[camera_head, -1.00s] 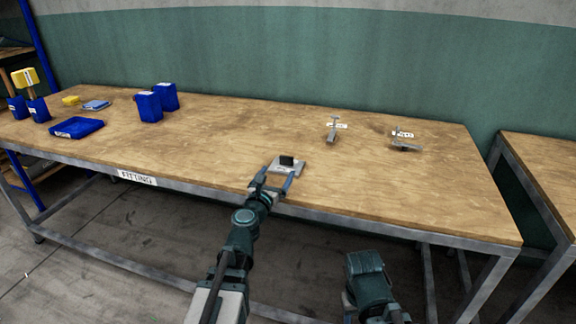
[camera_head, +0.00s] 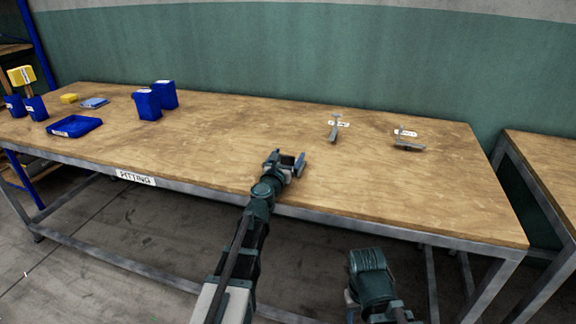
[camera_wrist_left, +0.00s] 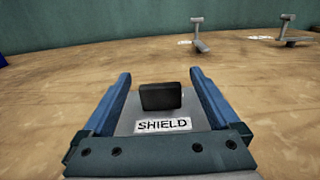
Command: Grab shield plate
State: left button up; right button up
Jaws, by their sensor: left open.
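The shield plate (camera_wrist_left: 164,125) is a light grey plate with a white SHIELD label and a black block (camera_wrist_left: 161,96) standing on it, in the left wrist view. My left gripper (camera_wrist_left: 165,78) is open, with one blue finger on each side of the plate and block. Whether the fingers touch the plate I cannot tell. In the head view my left gripper (camera_head: 287,160) is at the bench's front edge and hides most of the plate. My right arm shows in part at the bottom, but its fingers are out of sight.
The wooden bench (camera_head: 220,140) is clear around the gripper. Two grey metal fixtures (camera_head: 335,131) (camera_head: 408,144) with labels stand farther right. Blue bins (camera_head: 148,105), a blue tray (camera_head: 74,126) and a yellow block (camera_head: 69,98) are at the left. A green wall (camera_head: 300,55) stands behind.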

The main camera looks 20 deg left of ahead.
pick_arm(q)
grip_shut()
dwell(0.5)
